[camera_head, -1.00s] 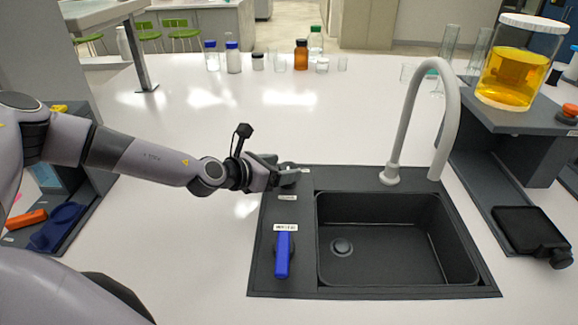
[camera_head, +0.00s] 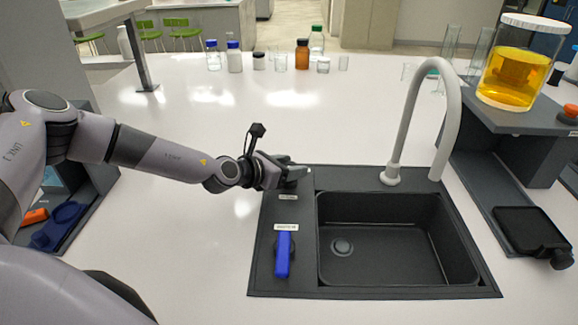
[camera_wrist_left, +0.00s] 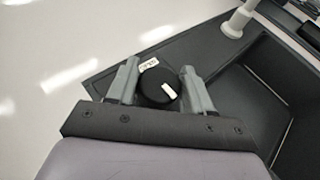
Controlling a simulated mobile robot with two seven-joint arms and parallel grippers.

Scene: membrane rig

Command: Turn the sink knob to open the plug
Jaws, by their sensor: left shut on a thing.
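The sink knob (camera_wrist_left: 155,91) is round and black with a white pointer mark, and a small white label (camera_wrist_left: 149,64) lies just beyond it. My left gripper (camera_wrist_left: 160,72) has one grey finger on each side of the knob and is shut on it. In the head view my left gripper (camera_head: 292,174) is at the back left corner of the sink's dark surround (camera_head: 268,205) and hides most of the knob. The plug (camera_head: 341,247) is a round disc in the basin floor; its height is too small to tell. My right gripper is not in view.
A blue lever (camera_head: 283,255) stands on the surround in front of the knob. A grey faucet (camera_head: 392,150) arches at the back of the basin (camera_head: 400,240). A shelf on the right holds a jar of yellow liquid (camera_head: 512,75). The white counter left of the sink is clear.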

